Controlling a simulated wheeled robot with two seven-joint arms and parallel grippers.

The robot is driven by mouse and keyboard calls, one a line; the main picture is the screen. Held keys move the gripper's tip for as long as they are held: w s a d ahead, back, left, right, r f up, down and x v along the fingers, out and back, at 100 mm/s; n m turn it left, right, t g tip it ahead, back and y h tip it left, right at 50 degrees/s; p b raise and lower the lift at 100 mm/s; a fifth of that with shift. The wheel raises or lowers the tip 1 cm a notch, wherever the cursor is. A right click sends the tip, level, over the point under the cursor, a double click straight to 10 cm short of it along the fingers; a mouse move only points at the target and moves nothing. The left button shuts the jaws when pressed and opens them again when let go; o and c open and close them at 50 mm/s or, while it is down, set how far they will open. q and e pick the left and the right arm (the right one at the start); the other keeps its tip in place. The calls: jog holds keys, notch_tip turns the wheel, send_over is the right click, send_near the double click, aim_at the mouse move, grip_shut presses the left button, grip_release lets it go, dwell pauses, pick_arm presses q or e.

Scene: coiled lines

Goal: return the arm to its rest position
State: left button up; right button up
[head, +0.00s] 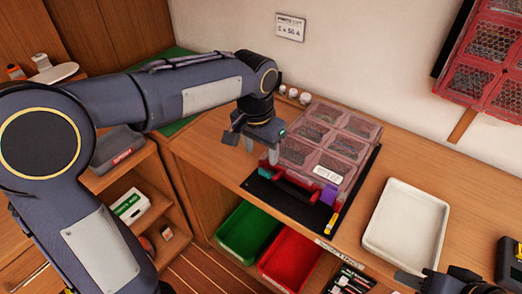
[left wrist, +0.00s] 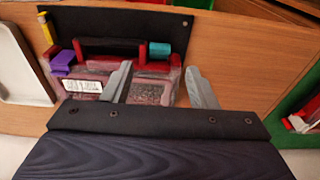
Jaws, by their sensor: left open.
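My left arm (head: 160,95) reaches in from the left over the bench.
The case lies on a black mat (head: 262,191). A white tray (head: 408,216) stands to its right. Green (head: 247,232) and red (head: 290,258) bins sit below the bench edge. Small white-capped jars (head: 293,93) stand behind. A red rack (head: 490,60) hangs on the wall.

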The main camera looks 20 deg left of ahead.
pick_arm(q)
jog(key=s+a+f+n+t+h, duration=0.1)
jog(key=s+a+n+t, duration=0.1)
jog(key=s, duration=0.8)
jog(key=s+a+f+n+t+h, duration=0.2)
jog(key=s+a, duration=0.3)
jog(key=s, duration=0.6)
jog(key=shift+n, duration=0.9)
jog(key=shift+f, duration=0.1)
